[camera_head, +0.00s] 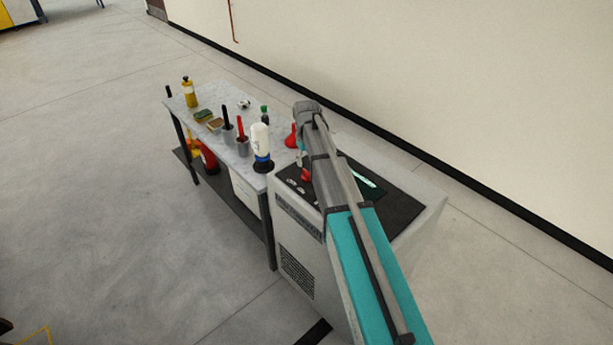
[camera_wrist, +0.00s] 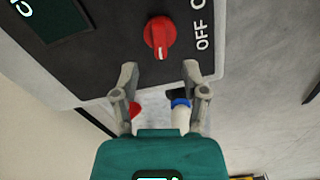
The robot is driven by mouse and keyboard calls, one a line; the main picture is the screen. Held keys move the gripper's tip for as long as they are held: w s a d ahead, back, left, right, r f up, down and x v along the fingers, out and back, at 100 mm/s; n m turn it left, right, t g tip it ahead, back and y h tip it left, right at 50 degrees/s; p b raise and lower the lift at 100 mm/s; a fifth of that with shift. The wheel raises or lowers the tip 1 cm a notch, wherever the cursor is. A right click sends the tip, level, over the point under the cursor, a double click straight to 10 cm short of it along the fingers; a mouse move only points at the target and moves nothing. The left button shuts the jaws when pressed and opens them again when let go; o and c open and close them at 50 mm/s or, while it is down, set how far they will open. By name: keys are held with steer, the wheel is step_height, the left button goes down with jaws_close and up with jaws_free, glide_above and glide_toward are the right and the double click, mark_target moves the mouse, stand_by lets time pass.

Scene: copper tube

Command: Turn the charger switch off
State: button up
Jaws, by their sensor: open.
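The charger switch is a red rotary knob (camera_wrist: 160,33) on the black panel (camera_wrist: 95,72) of the charger. A pale mark on it points down the wrist picture, towards my gripper. The white word OFF (camera_wrist: 203,38) is printed to its right; another letter is cut off at the top edge. My gripper (camera_wrist: 161,70) is open and empty. Its fingertips are just below the knob in the wrist picture, one to each side, not closed on it. In the head view the charger (camera_head: 310,255) is a grey box; the red knob (camera_head: 305,175) shows beside my arm, which hides much of the panel.
A workbench (camera_head: 228,103) adjoins the charger. It carries a white and blue bottle (camera_head: 261,145), a yellow bottle (camera_head: 189,93), cups holding tools and a red funnel (camera_head: 291,138). A wall (camera_head: 420,90) runs behind. The floor at the left is mostly clear.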

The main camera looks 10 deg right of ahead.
mark_target(307, 172)
steer(key=shift+f+b, duration=2.45)
steer(key=shift+f, duration=0.3)
jaws_close()
